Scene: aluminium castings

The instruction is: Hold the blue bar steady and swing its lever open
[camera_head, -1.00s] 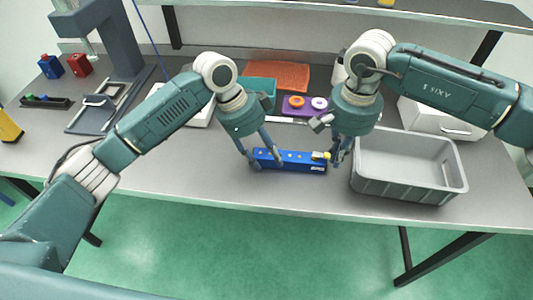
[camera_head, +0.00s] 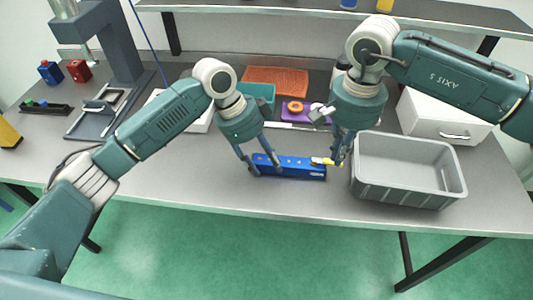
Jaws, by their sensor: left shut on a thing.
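The blue bar (camera_head: 295,168) lies on the grey table near its front edge, with a row of small yellowish dots along its top. My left gripper (camera_head: 266,170) is shut on the left end of the bar. A yellow lever (camera_head: 323,161) sits at the bar's right end and points right, toward my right gripper. My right gripper (camera_head: 337,160) points down at the bar's right end, with its fingertips at the lever. I cannot tell whether its fingers are open or shut, or whether they touch the lever.
A grey open crate (camera_head: 405,197) stands just right of my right gripper. Behind the bar are a purple block (camera_head: 293,117), an orange mat (camera_head: 276,80) and a teal bin (camera_head: 262,94). A white box (camera_head: 440,118) stands at the back right.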

